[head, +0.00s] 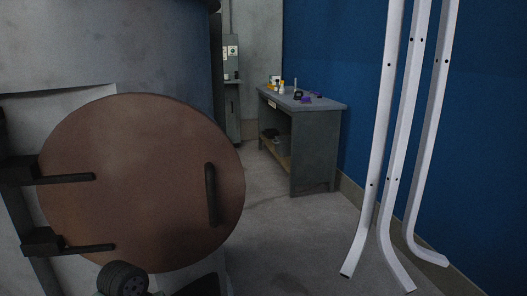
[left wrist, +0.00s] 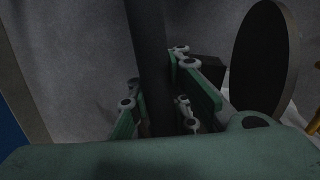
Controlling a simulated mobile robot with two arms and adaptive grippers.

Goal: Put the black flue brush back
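In the left wrist view my left gripper (left wrist: 158,108) has its green fingers on both sides of a long dark rod. The rod looks like the handle of the black flue brush (left wrist: 150,45). The fingers appear closed against it, and it runs up out of the top of the picture. The brush's bristle end cannot be made out. The head view shows neither the brush nor my gripper fingers clearly. A round copper-brown door (head: 140,180) with dark hinge bars and a dark upright handle (head: 211,195) fills the left of the head view. My right gripper is not in view.
A grey workbench (head: 318,155) with small items on top stands at the back. Floor (head: 290,235) between door and frames is clear. A dark disc (left wrist: 265,60) is right of my left gripper.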

